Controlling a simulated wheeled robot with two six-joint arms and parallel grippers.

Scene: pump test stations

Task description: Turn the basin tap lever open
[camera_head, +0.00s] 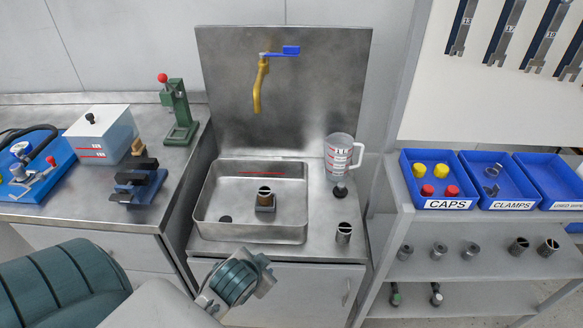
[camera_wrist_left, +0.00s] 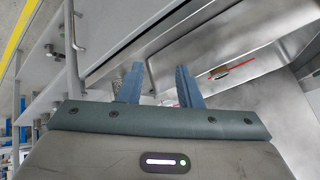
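The basin tap (camera_head: 260,88) is a yellow spout on the steel backsplash above the basin. Its blue lever (camera_head: 291,50) sticks out to the right at the top of the tap, roughly level. The steel basin (camera_head: 212,222) stands below it, with a small metal block and fitting (camera_head: 265,199) inside. My left gripper (camera_head: 262,272) is low in front of the basin counter, well below and apart from the tap. In the left wrist view its two blue fingers (camera_wrist_left: 159,84) stand apart with nothing held between them. My right gripper is not in view.
A clear measuring jug (camera_head: 338,157) stands right of the basin, with a metal cylinder (camera_head: 343,232) nearer the front edge. A green hand press (camera_head: 178,115) stands on the left bench. Shelves with blue bins (camera_head: 430,204) are at the right. The space before the backsplash is clear.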

